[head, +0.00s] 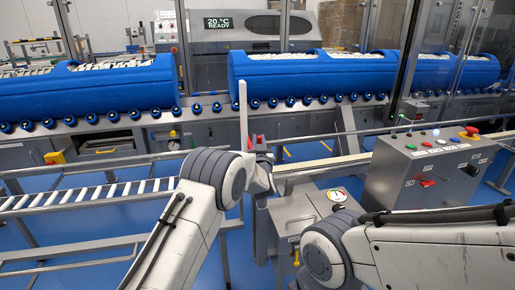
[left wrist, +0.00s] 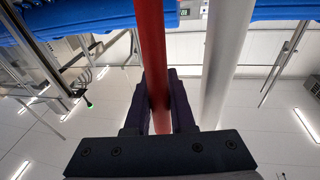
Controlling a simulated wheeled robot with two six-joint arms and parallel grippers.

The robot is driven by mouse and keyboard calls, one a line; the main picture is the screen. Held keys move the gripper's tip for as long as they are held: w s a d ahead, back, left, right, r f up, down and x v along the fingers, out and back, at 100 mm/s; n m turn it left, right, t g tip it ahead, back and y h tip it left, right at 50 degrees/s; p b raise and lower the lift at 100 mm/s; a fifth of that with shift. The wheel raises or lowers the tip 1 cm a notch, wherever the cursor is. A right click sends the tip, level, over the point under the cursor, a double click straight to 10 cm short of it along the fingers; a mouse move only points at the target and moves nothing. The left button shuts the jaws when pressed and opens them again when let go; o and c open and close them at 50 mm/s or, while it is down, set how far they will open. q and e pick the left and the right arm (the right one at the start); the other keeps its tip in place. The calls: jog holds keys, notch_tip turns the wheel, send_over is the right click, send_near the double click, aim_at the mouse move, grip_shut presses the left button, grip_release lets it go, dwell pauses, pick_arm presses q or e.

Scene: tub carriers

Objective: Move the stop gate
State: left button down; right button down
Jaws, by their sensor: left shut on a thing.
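My left gripper (head: 262,148) is in the middle of the head view, at the near side of the roller conveyor. In the left wrist view its dark fingers (left wrist: 160,105) are shut on a red bar (left wrist: 151,40), which runs between them. A little of the red bar (head: 252,142) also shows at the gripper in the head view. A pale upright post (head: 243,108) stands just beside it, and a pale bar (left wrist: 226,60) runs next to the red one in the wrist view. I cannot tell how the two join. My right arm enters from the right; its gripper is out of frame.
Blue tub carriers (head: 85,88) stand in a row on the rollers (head: 165,112) at the back. A grey control box (head: 425,168) with buttons is at the right. A small cabinet with a gauge (head: 338,195) stands in front. A lower rack (head: 75,197) is at left.

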pick_arm(q)
jog(key=shift+s+d+f+m+t+b, duration=0.2)
jog(key=shift+s+t+b, duration=0.7)
jog(key=shift+b, duration=1.2)
jog(key=shift+s+d+f+m+t+b, duration=0.1)
jog(key=shift+s+d+m+t+b, duration=0.25)
jog(key=shift+s+t+b, duration=1.15)
jog(key=shift+s+d+f+m+t+b, duration=0.15)
jog(key=shift+s+d+m+t+b, duration=0.2)
jog(key=shift+b, duration=2.3)
jog(key=shift+w+a, duration=0.1)
jog(key=shift+w, duration=0.05)
jog(key=c, duration=1.1)
grip_release()
jog(key=shift+r+h, duration=0.1)
jog(key=shift+h, duration=0.2)
jog(key=shift+o, duration=0.2)
jog(key=v, duration=1)
jog(key=shift+s, duration=0.2)
